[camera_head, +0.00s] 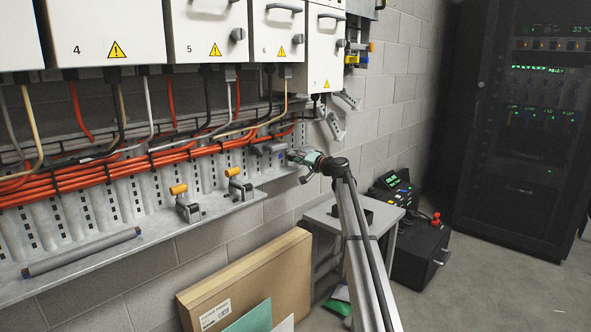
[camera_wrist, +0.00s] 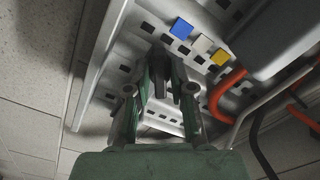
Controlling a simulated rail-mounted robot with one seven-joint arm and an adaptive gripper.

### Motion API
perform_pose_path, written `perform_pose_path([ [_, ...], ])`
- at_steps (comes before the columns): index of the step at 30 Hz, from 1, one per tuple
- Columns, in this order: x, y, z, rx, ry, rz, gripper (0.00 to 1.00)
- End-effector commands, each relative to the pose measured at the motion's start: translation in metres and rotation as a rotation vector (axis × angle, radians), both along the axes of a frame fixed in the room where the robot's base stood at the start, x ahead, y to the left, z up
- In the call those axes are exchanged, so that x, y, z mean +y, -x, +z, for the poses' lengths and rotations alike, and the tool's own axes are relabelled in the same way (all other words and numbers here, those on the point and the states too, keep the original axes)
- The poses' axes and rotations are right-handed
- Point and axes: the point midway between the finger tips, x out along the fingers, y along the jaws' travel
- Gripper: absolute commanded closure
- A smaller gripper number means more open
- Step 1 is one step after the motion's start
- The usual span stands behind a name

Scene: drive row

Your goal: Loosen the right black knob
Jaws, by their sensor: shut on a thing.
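My gripper (camera_head: 294,156) is at the right end of the grey slotted rack, beside a small grey box (camera_head: 268,147). In the wrist view, my gripper (camera_wrist: 170,78) reaches up to the perforated metal, with its fingers close together. A dark piece (camera_wrist: 161,84) shows between the fingers and looks like the black knob. The fingers hide most of it, so its turn and looseness cannot be told. Blue (camera_wrist: 181,28), white (camera_wrist: 204,43) and yellow (camera_wrist: 220,57) squares sit just right of the fingers.
Orange cables (camera_head: 95,172) run along the rack. A hanging cable (camera_wrist: 224,90) is close to the fingers' right side. Orange-handled clamps (camera_head: 187,204) and a grey bar (camera_head: 82,252) are on the ledge. A cardboard box (camera_head: 245,278) and small table (camera_head: 390,216) stand below.

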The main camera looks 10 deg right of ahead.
Motion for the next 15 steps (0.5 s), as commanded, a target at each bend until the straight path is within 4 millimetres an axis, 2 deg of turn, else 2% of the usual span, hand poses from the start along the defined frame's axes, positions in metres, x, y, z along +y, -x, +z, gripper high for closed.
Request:
perform_pose_path([
  [1, 0.0000, -0.0008, -0.0056, -0.024, 0.028, 0.001, 1.00],
  [15, -0.0003, -0.0007, -0.0017, -0.169, 0.204, 0.000, 1.00],
])
